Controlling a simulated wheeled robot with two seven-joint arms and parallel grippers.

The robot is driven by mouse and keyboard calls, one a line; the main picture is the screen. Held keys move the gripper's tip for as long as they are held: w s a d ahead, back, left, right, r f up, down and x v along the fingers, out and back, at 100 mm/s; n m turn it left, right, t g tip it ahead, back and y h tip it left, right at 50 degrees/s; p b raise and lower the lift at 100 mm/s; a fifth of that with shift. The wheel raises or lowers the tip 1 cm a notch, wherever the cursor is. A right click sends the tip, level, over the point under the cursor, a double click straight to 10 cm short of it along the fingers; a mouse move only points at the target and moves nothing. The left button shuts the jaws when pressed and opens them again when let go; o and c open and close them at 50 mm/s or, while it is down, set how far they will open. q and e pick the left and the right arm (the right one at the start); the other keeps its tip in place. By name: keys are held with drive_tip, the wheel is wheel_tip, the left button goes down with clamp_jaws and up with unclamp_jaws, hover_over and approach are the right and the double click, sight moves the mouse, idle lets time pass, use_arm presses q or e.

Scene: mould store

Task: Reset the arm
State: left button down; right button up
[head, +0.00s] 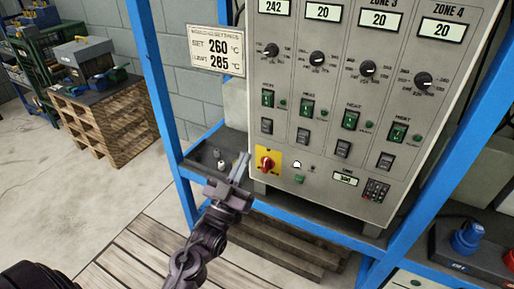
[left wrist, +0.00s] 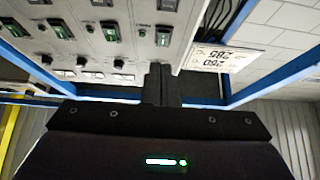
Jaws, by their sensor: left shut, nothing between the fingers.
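My left gripper (head: 241,168) is in front of the lower left corner of a grey control panel (head: 325,135). Its fingers are together and empty. In the head view the tips are just left of a red rotary switch (head: 266,162) on a yellow plate; I cannot tell the gap in depth. In the left wrist view the shut fingers (left wrist: 159,80) point at the panel's edge, and the panel (left wrist: 120,35) appears upside down. My right gripper is not in view.
Blue frame posts (head: 165,110) flank the panel. A sign (head: 216,51) reads 260 and 285 °C. The panel has dials, green rocker switches (head: 351,120) and a keypad (head: 377,191). Wooden pallets (head: 110,120) stand at left.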

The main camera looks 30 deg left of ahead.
use_arm(q)
drive_tip(key=shift+f, duration=0.1)
